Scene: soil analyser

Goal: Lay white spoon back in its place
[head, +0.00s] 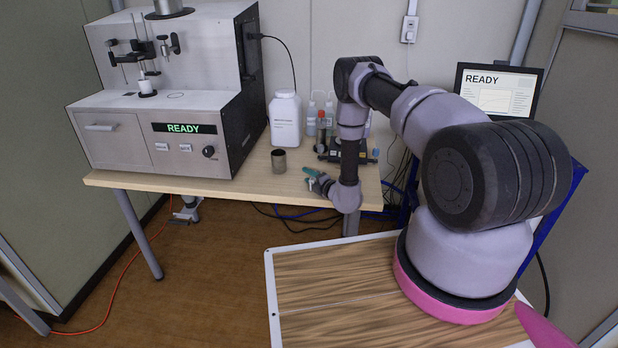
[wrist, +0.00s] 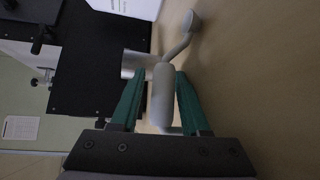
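The white spoon (wrist: 162,97) shows in the wrist view between the teal fingers of my gripper (wrist: 161,76). Its thick handle lies along the fingers, with the fingertips close against both sides. Its thin bent neck leads to a small round bowl beyond the tips, toward the top. My gripper appears shut on the handle. In the head view my gripper (head: 313,174) is low over the table's right part, pointing left. I cannot make out the spoon there.
A metal cup (head: 279,161) stands just left of my gripper on the table (head: 235,186). A white jar (head: 285,119) and a dark rack (head: 330,155) with small bottles stand behind. The analyser (head: 180,130) fills the table's left. A screen (head: 497,95) is at right.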

